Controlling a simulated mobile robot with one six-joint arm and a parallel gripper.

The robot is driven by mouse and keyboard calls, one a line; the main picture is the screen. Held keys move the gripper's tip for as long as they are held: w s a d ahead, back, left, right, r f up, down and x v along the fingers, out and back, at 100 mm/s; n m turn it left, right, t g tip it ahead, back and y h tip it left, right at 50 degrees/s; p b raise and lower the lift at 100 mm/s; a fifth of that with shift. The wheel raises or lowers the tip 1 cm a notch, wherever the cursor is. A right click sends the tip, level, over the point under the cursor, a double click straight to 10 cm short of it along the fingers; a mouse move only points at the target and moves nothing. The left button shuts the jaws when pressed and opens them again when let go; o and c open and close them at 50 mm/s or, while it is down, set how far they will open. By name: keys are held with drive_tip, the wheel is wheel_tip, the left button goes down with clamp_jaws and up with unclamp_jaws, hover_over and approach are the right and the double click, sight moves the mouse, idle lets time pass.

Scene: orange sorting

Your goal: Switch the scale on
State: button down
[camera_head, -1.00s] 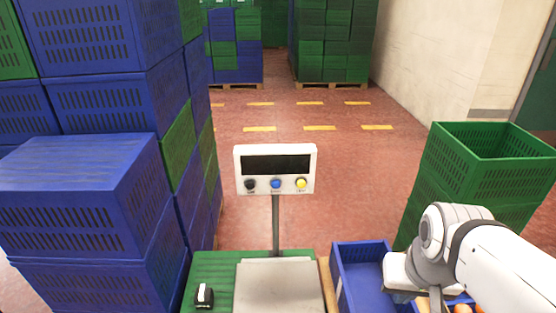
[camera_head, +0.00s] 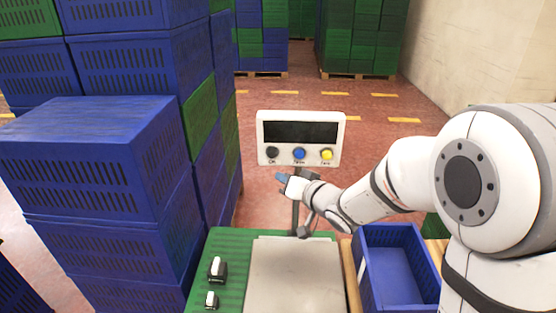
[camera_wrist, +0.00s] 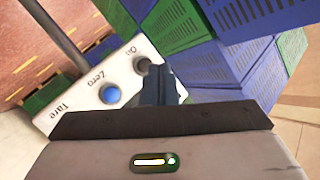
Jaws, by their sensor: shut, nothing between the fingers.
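The scale's white display head (camera_head: 301,138) stands on a post behind the metal weighing plate (camera_head: 293,275). Its screen (camera_head: 300,132) is dark. Below the screen are a black On button (camera_head: 272,152), a blue Zero button (camera_head: 299,153) and a yellow Tare button (camera_head: 327,154). My gripper (camera_head: 281,176) is shut and empty, just below and in front of the panel near the black button. In the wrist view the shut fingertips (camera_wrist: 160,72) are close to the black On button (camera_wrist: 142,65), with the blue button (camera_wrist: 109,94) to the left. Contact cannot be told.
Stacked blue crates (camera_head: 95,160) stand close on the left. An open blue crate (camera_head: 393,290) sits right of the weighing plate, under my arm. Two small black-and-white objects (camera_head: 217,270) lie on the green surface left of the plate. Crates on pallets stand far behind.

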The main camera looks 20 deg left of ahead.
sight(272, 153)
drive_tip(key=a, duration=0.1)
drive_tip(key=s+a+y, duration=0.1)
drive_tip(key=g, duration=0.1)
drive_tip(key=shift+s+a+f+n+y, duration=0.15)
drive_tip(key=shift+a+f+n+y, duration=0.15)
drive_tip(key=shift+a+y, duration=0.1)
drive_tip(key=w+a+p, duration=0.1)
drive_tip(key=w+a, duration=0.1)
drive_tip(key=w, duration=0.6)
drive_tip(key=shift+w+p, duration=0.3)
drive_tip(key=shift+p, duration=0.05)
drive_tip(key=shift+w, duration=0.1)
idle(1.5)
drive_tip(key=shift+w, duration=0.25)
